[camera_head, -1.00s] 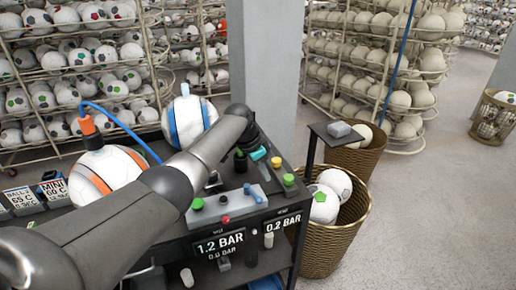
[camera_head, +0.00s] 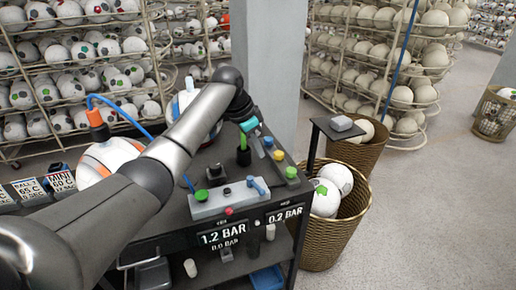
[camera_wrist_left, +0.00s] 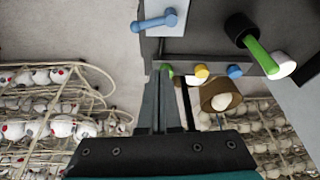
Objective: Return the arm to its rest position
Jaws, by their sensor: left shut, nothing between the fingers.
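My left arm (camera_head: 180,140) reaches in from the left and arches over the black press table (camera_head: 150,230). My left gripper (camera_head: 258,145) hangs near the table's back right corner, above the small colored knobs. In the left wrist view its two dark fingers (camera_wrist_left: 165,98) are together with nothing between them. My right gripper does not show in either view. The grey control panel (camera_head: 225,202), with a green knob, a red button and a blue lever, lies in front of the gripper and apart from it. The blue lever also shows in the left wrist view (camera_wrist_left: 158,20).
Two balls (camera_head: 102,160) (camera_head: 183,103) stand on the table, partly behind my arm. A wicker basket of balls (camera_head: 345,230) and a small stand (camera_head: 338,128) are to the right. Ball racks (camera_head: 80,60) fill the back, beside a grey pillar (camera_head: 270,60).

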